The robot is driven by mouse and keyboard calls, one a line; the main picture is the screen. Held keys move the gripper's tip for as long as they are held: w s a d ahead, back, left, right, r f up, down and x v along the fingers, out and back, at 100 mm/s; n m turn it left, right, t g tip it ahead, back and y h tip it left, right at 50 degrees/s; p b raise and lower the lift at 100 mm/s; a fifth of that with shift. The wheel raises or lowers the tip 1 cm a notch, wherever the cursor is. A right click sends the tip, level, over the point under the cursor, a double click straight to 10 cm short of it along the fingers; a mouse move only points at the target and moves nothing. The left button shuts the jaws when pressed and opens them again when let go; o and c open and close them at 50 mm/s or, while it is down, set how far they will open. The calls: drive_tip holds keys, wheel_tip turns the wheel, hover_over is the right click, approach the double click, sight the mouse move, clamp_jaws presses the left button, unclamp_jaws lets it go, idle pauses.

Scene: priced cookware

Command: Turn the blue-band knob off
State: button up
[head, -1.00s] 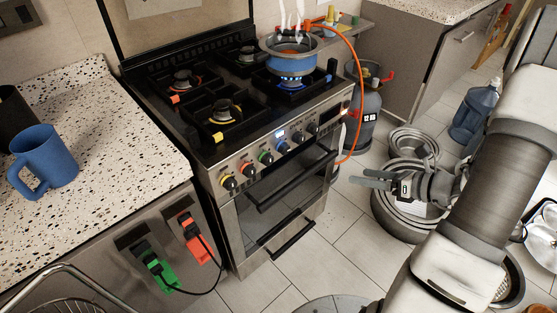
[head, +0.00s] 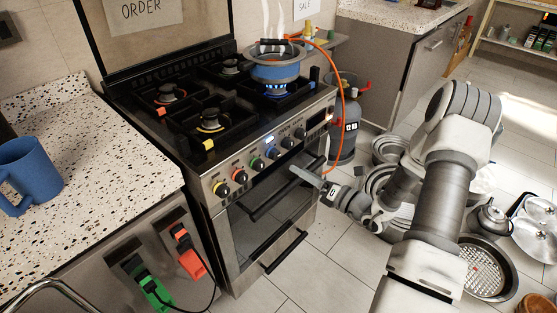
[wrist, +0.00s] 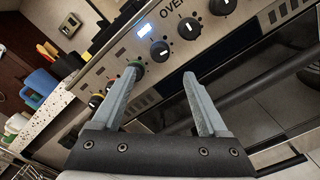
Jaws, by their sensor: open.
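The stove's front panel carries a row of knobs. The blue-band knob (head: 273,152) is right of the green-band knob (head: 257,164). In the wrist view, the dark knob just right of the green-band one appears to be the blue-band knob (wrist: 160,50); its band is not clear there. It shows beyond and between my open, empty fingertips (wrist: 160,74). The left fingertip overlaps the green-band knob in that view. In the head view my gripper (head: 306,178) is in front of the oven door, apart from the knobs. A steaming blue pot (head: 276,68) sits over a blue flame.
Oven handles (head: 275,190) stick out below the knobs. An orange hose (head: 343,80) runs from the stove's back toward a grey gas cylinder (head: 344,130). Pans (head: 485,270) lie on the floor at right. A speckled counter (head: 100,160) with a blue mug (head: 30,175) stands left.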

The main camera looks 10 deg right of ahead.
sight(277, 157)
drive_tip(key=b+x, duration=0.1)
drive_tip(key=x, duration=0.8)
drive_tip(key=shift+w+a, duration=0.2)
drive_tip(key=shift+w, duration=0.05)
drive_tip(key=shift+c, duration=0.3)
clamp_jaws()
